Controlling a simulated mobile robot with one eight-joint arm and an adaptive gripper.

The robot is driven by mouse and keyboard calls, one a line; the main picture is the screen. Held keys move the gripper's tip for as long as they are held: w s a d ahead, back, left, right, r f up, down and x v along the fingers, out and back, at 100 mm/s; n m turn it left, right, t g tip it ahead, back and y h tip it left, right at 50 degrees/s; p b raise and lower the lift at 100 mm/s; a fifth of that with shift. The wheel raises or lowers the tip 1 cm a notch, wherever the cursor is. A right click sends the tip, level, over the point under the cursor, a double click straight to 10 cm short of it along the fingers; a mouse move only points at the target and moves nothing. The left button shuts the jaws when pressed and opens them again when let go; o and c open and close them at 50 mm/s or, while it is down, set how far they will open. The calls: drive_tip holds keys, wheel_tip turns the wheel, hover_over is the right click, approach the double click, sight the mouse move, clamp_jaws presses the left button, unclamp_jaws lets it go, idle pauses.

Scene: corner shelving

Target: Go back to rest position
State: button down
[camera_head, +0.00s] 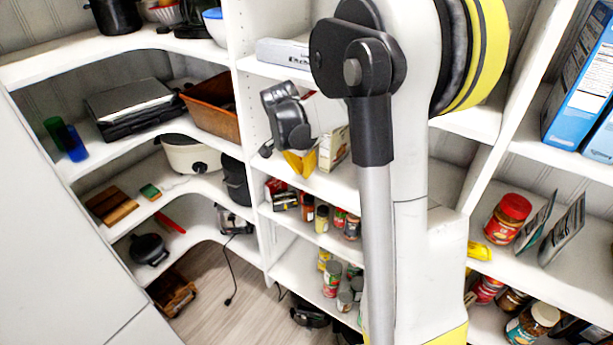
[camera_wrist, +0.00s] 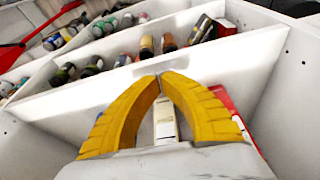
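My gripper (camera_wrist: 160,76) shows in the wrist view as two curved yellow fingers whose tips meet. I see nothing held between the tips. In the head view my gripper (camera_head: 298,172) is at the middle shelf of the central unit, tilted downward. A pale box (camera_head: 333,148) stands just to its right. In the wrist view a white box (camera_wrist: 165,118) shows through the gap between the fingers, beyond them. Part of a red box (camera_wrist: 222,98) shows behind the right finger. My large arm covers much of the head view's centre and hides part of the shelves.
White corner shelves surround me. Below my gripper are shelves with jars and cans (camera_head: 332,278). To the left are a brown bin (camera_head: 212,106) and a white cooker (camera_head: 188,153). To the right are a red-lidded jar (camera_head: 507,218) and blue boxes (camera_head: 578,85). The wooden floor (camera_head: 235,268) is partly clear.

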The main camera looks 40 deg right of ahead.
drive_tip(key=r, duration=0.1)
drive_tip(key=d+r, duration=0.1)
drive_tip(key=r, duration=0.1)
drive_tip(key=shift+s+d+r, duration=0.1)
drive_tip(key=shift+r, duration=0.15)
drive_tip(key=s+a+f+n+t+y+b, duration=0.1)
drive_tip(key=s+a+f+n+t+b, duration=0.3)
drive_tip(key=s+a+n+b, duration=0.7)
drive_tip(key=s+a+f+n+t+y+b, duration=0.2)
drive_tip(key=s+a+f+n+b, duration=0.2)
drive_tip(key=s+a+f+b, duration=0.2)
drive_tip(key=a+f+b, duration=0.2)
drive_tip(key=a+f, duration=0.1)
drive_tip(key=a, duration=0.1)
drive_tip(key=shift+s+a, duration=0.2)
drive_tip(key=shift+s, duration=0.2)
